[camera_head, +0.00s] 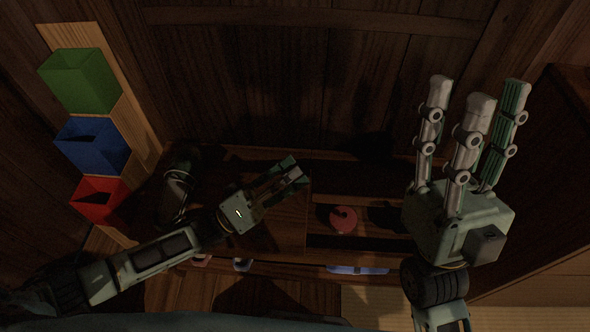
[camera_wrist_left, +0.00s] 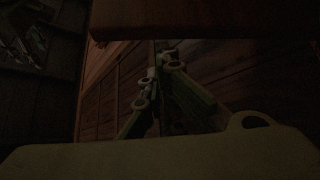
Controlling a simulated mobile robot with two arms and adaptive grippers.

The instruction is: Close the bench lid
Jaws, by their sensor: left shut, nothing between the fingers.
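The low dark wooden bench (camera_head: 240,258) stands against the back wall in the head view. Its right part is open, and a round red item (camera_head: 343,219) lies inside. A flat brown panel (camera_head: 285,232) covers the part left of the opening; I cannot tell whether it is the lid. My left gripper (camera_head: 292,170) is shut and empty, over the bench near the panel's back edge. Its fingers also show in the dark left wrist view (camera_wrist_left: 165,75), below a wooden edge. My right gripper (camera_head: 475,95) is raised right of the opening, its three fingers spread apart and empty.
Green (camera_head: 82,80), blue (camera_head: 92,145) and red (camera_head: 98,198) open boxes stand on a light wooden strip at the left. A dark wooden cabinet (camera_head: 545,190) stands at the right. Partly hidden items, one pale blue (camera_head: 358,270), lie along the bench's front.

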